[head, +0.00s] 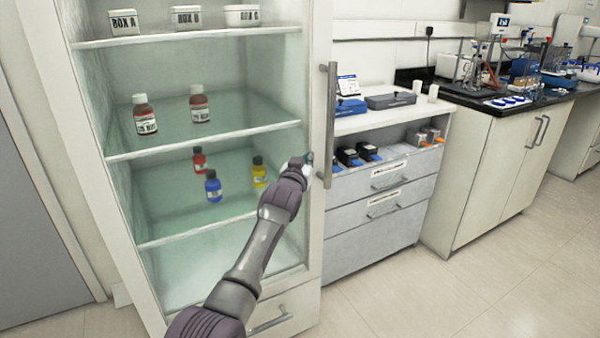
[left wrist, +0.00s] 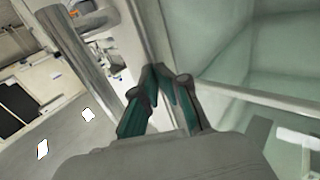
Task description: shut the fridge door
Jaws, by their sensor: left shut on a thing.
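The fridge (head: 60,120) stands at the left of the head view, with its glass front facing me. Its door (head: 319,50) has a pale frame and a vertical grey handle (head: 328,125) on the right side. The door looks flush or nearly so; I cannot tell if a gap is left. My left gripper (head: 308,160) is at the right frame, close beside the handle, shut on part of the door. In the left wrist view its fingertips (left wrist: 170,76) come together over the pale frame strip, with the handle bar (left wrist: 85,58) to their left. The exact contact is hidden. My right gripper is out of view.
Bottles and boxes stand on the fridge shelves (head: 200,140). A drawer (head: 270,318) is below the door. A drawer cabinet (head: 375,215) stands close on the right, then a lab bench (head: 490,170). The floor (head: 480,290) at the front right is clear.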

